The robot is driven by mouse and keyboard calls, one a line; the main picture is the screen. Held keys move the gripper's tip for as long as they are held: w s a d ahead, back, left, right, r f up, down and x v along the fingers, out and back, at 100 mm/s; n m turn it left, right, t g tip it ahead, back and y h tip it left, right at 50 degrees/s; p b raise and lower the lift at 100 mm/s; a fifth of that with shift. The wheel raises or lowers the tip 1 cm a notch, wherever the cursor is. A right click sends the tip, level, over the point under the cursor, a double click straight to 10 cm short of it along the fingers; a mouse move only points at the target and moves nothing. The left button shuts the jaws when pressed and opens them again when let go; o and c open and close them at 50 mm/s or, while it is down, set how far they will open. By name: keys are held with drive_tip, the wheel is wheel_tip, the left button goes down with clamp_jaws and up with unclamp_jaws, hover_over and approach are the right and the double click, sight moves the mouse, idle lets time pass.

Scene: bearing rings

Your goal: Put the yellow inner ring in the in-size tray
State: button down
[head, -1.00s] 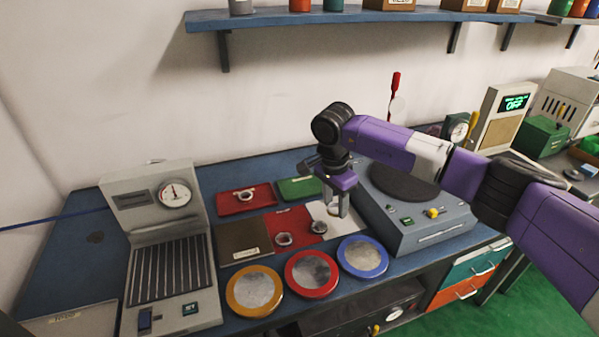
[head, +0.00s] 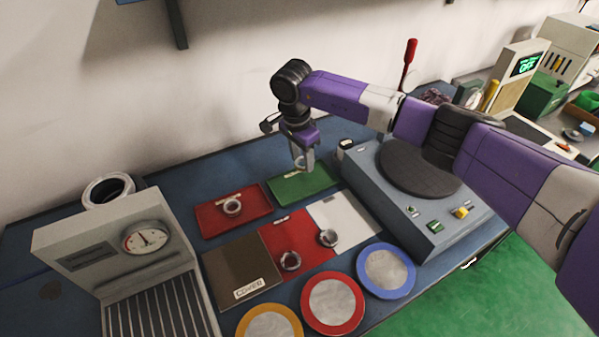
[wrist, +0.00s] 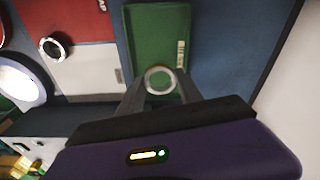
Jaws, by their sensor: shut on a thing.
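My gripper (head: 303,166) is shut on a small metal ring (wrist: 159,80), held between the fingertips. The ring appears to be above the tray; the exact gap cannot be told. The tray's label is too small to read.
A red tray (head: 207,219) left of the green one holds a ring (head: 232,207). Yellow, red and blue rimmed discs line the front. A turntable box (head: 425,235) stands at right, a gauge press (head: 120,250) at left.

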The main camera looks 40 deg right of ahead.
sight(303, 182)
drive_tip(key=shift+f, duration=3.25)
drive_tip(key=shift+f, duration=0.15)
drive_tip(key=c, duration=0.8)
unclamp_jaws()
drive_tip(key=r, duration=0.4)
drive_tip(key=a+r, duration=0.1)
drive_tip(key=r, duration=0.3)
drive_tip(key=r+b, duration=0.1)
drive_tip(key=r, duration=0.3)
drive_tip(key=shift+a+r, duration=0.15)
drive_tip(key=shift+a, duration=0.1)
